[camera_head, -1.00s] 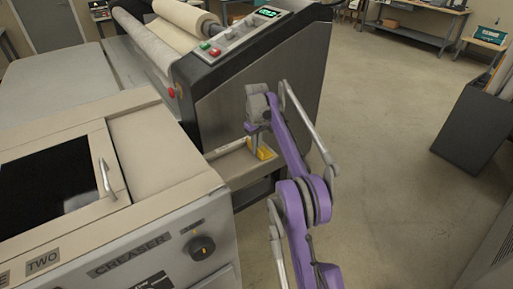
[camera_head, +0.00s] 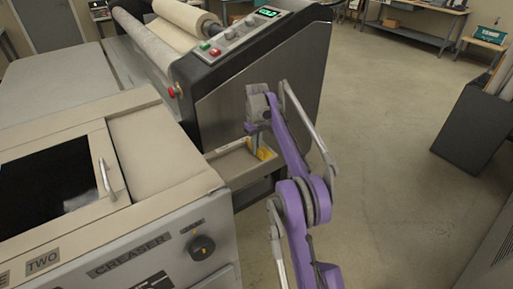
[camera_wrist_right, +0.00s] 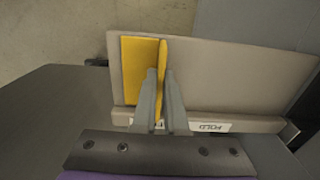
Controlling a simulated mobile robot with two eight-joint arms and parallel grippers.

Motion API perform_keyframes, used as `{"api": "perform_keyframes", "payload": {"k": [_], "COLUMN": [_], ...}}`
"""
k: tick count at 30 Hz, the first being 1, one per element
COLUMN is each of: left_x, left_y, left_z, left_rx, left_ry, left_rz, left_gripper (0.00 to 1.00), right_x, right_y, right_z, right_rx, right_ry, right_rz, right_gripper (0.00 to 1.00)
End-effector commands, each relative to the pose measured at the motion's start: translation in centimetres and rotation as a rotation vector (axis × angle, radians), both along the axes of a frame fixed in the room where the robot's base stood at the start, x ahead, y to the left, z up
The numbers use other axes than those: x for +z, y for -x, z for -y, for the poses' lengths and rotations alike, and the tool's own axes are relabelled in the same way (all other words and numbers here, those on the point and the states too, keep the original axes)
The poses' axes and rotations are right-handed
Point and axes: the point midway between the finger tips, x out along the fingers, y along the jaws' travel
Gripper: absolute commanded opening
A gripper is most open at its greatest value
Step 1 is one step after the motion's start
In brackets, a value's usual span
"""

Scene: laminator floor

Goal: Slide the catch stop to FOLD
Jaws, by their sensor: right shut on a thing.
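The catch stop is a yellow piece (camera_head: 264,153) in a beige catch tray (camera_head: 228,168) between the creaser and the laminator. In the right wrist view the stop (camera_wrist_right: 139,68) has a flat yellow plate and an upright yellow fin. My right gripper (camera_wrist_right: 161,80) is shut on the fin, a finger on each side. In the head view my right gripper (camera_head: 254,130) reaches down to the tray. A white label strip on the tray's near edge reads FOLD (camera_wrist_right: 208,127), to the right of the stop; another part of the strip is hidden behind the fingers. My left gripper is not in view.
The creaser (camera_head: 130,215) with its knob (camera_head: 201,247) stands at the near left. The laminator (camera_head: 250,75) with its rollers and control panel rises behind the tray. Open floor (camera_head: 385,150) lies to the right, with a dark bin (camera_head: 475,125) farther off.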

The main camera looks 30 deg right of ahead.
Motion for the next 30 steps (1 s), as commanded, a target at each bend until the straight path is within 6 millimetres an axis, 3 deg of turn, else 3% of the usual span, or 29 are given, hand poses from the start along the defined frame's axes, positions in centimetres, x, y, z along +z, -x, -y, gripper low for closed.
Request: {"api": "perform_keyframes", "payload": {"k": [5,12,18,29,30], "left_x": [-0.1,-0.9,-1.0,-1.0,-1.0], "left_y": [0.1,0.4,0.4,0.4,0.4], "left_z": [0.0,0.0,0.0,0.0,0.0], "left_rx": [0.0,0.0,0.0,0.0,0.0], "left_ry": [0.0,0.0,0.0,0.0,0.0], "left_rz": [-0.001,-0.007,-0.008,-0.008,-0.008], "left_gripper": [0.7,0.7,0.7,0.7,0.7], "right_x": [0.0,-0.1,-0.1,-0.1,-0.1], "right_y": [0.1,0.5,0.8,0.8,0.8], "right_z": [-0.7,-6.5,-9.9,-10.6,-10.6], "right_rx": [0.002,0.006,0.003,0.001,0.002], "right_ry": [0.0,-0.002,-0.001,-0.004,-0.004], "right_rz": [-0.002,-0.002,-0.001,-0.002,-0.002], "right_gripper": [0.0,0.0,0.0,0.0,0.15]}}
